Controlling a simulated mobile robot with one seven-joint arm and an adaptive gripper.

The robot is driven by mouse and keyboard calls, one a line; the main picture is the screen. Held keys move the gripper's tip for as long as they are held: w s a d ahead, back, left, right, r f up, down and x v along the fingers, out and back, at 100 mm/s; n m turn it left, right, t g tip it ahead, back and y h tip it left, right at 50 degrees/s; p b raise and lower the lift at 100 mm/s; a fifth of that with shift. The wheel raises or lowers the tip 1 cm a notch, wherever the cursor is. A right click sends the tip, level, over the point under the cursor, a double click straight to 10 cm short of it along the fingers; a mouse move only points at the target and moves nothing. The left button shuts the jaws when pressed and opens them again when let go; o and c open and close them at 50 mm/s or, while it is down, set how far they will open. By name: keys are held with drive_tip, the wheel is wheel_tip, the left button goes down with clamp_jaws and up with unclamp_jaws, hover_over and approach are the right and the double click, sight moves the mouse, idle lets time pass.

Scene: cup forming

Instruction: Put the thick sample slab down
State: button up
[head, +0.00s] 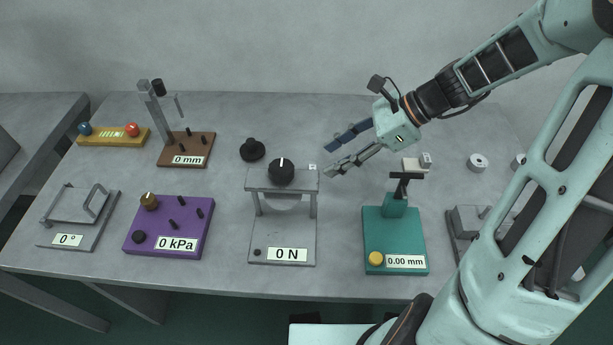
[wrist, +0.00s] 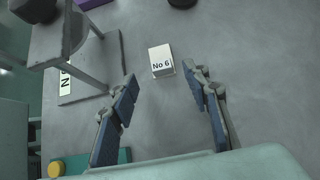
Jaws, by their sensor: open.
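A small white block marked "No 6" (wrist: 161,70) lies on the grey bench in the wrist view, ahead of and between my fingertips. In the head view a small pale piece (head: 313,167), likely the same block, shows just left of my fingertips, beside the press top. I take it as the sample slab, but its thickness is hard to judge. My gripper (head: 327,161) is open with nothing between its fingers, which also show in the wrist view (wrist: 159,75). The block is apart from both fingers.
The grey press marked "0 N" (head: 258,240) stands close left of my gripper. The teal gauge marked "0.00 mm" (head: 378,240) is in front, to the right. A black knobbed piece (head: 252,150) stands left. The bench behind my gripper is clear.

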drive_tip(key=b+x, duration=0.1)
drive_tip(key=x, duration=0.5)
drive_tip(key=shift+d+f, duration=0.1)
drive_tip(key=shift+d, duration=0.05)
drive_tip(key=c, duration=1.1)
